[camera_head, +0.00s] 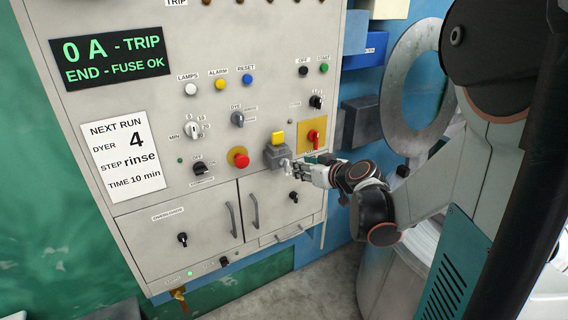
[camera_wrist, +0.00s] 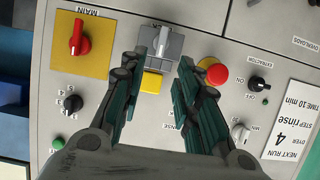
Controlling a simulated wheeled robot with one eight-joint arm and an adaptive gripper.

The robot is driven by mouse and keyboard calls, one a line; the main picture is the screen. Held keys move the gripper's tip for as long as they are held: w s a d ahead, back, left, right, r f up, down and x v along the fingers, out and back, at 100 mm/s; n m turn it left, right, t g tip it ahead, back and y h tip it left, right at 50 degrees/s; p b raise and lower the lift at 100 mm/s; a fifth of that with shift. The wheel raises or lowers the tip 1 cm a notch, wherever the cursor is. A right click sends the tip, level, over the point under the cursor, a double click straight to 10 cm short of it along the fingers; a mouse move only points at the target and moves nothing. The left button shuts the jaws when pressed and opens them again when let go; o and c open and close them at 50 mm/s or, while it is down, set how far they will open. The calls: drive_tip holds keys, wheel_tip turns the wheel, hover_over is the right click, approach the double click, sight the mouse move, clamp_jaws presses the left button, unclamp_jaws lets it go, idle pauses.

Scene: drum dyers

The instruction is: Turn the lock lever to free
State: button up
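A grey lock housing (camera_head: 277,154) with a yellow block (camera_head: 278,137) above it sits on the control panel. A pale lever, which I take to be the lock lever (camera_wrist: 163,41), stands on the housing in the wrist view. The yellow block (camera_wrist: 152,83) lies nearer my palm in that view. My gripper (camera_wrist: 167,49) is open, with its dark green fingers apart. The left finger overlaps the housing's left edge, and the right fingertip is to its lower right. In the head view my gripper (camera_head: 294,170) is right against the lever area; contact cannot be told.
A red main switch (camera_head: 313,138) on a yellow plate is close to the right of the housing. A red push button (camera_head: 239,159) is to the left. Black knobs (camera_head: 294,196) and a door handle (camera_head: 254,212) sit below. A drum opening (camera_head: 392,126) is right.

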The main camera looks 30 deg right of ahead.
sight(288, 163)
drive_tip(key=b+x, duration=0.1)
drive_tip(key=x, duration=0.8)
drive_tip(key=shift+a, duration=0.1)
clamp_jaws()
